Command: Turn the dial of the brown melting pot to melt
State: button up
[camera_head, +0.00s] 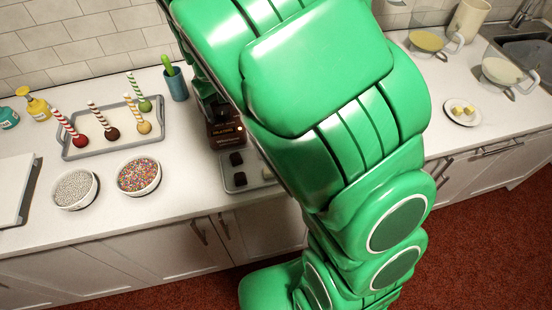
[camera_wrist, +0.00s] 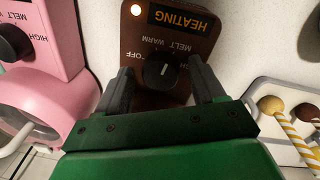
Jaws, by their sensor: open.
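The brown melting pot (camera_wrist: 180,95) shows its front panel upside down in the wrist view; in the head view the brown pot (camera_head: 226,136) is mostly hidden behind my green arm. Its black dial (camera_wrist: 162,71) has a white mark pointing roughly up in the wrist view, towards the WARM and MELT labels; which one exactly I cannot tell. The display reads HEATING, and a small light beside it glows. My gripper (camera_wrist: 162,84) is open, with one finger on each side of the dial. Whether either finger touches it is not clear.
A pink pot (camera_wrist: 55,45) with a similar dial stands close on the left in the wrist view. A tray of cake pops (camera_wrist: 285,115) is on the right there. In the head view, a tray with dark blocks (camera_head: 245,180) lies before the pot, and sprinkle bowls (camera_head: 138,175) stand left.

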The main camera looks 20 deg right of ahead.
aim_at(221, 111)
jog(key=shift+n, duration=1.2)
jog(key=r, duration=0.6)
jog(key=shift+a+r, duration=0.2)
jog(key=shift+r, duration=0.05)
jog(key=shift+s+r, duration=0.2)
jog(key=shift+r, duration=0.55)
jog(key=s+d+r+m+g+y, duration=0.1)
jog(key=s+d, duration=0.1)
jog(key=s, duration=0.7)
jog(key=s+d+r+m, duration=0.1)
jog(key=s+d+m, duration=0.1)
jog(key=s, duration=0.7)
jog(key=s+d+r+m+g+y, duration=0.1)
jog(key=s+d+m, duration=0.1)
jog(key=s, duration=0.7)
jog(key=shift+s+d+r+g+y, duration=0.3)
jog(key=shift+d+r, duration=0.1)
jog(key=shift+d, duration=0.45)
